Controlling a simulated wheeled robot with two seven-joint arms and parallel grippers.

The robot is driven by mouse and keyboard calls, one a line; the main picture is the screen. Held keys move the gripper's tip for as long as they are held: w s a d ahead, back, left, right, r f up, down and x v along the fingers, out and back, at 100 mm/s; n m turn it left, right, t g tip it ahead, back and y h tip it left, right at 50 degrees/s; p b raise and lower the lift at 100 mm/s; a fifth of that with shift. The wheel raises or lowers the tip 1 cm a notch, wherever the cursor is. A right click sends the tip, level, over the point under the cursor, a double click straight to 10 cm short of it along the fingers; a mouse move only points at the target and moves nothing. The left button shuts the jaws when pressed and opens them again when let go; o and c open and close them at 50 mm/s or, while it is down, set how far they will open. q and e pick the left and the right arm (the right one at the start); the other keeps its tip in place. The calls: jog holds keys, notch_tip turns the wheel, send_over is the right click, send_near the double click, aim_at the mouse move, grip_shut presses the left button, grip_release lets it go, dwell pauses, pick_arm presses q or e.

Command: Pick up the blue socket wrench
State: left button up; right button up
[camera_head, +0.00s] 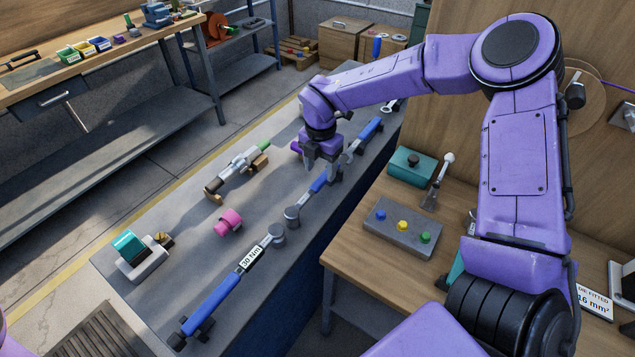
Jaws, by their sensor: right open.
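A short wrench with a blue handle (319,184) and a round grey socket head lies on the long grey bench (185,245), its handle end at a dark rest. My right gripper (322,171) is open, pointing down at the handle's far end and partly hiding it. Whether the fingers touch the handle I cannot tell. A longer blue-handled torque wrench (213,303) marked 30 Nm lies nearer, its round head close to the short wrench's head. A blue-handled spanner (366,136) lies farther back. My left gripper is out of view.
A silver tool with a green end (237,170), a pink fitting (229,222) and a teal-and-white block (135,255) also stand on the bench. A wooden table to the right holds a button box (402,226) and a teal box (412,165).

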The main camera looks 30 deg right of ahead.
aim_at(320, 180)
notch_tip(320, 180, down, 7)
jog(key=shift+f+p, duration=0.1)
jog(key=shift+p, duration=0.9)
grip_shut()
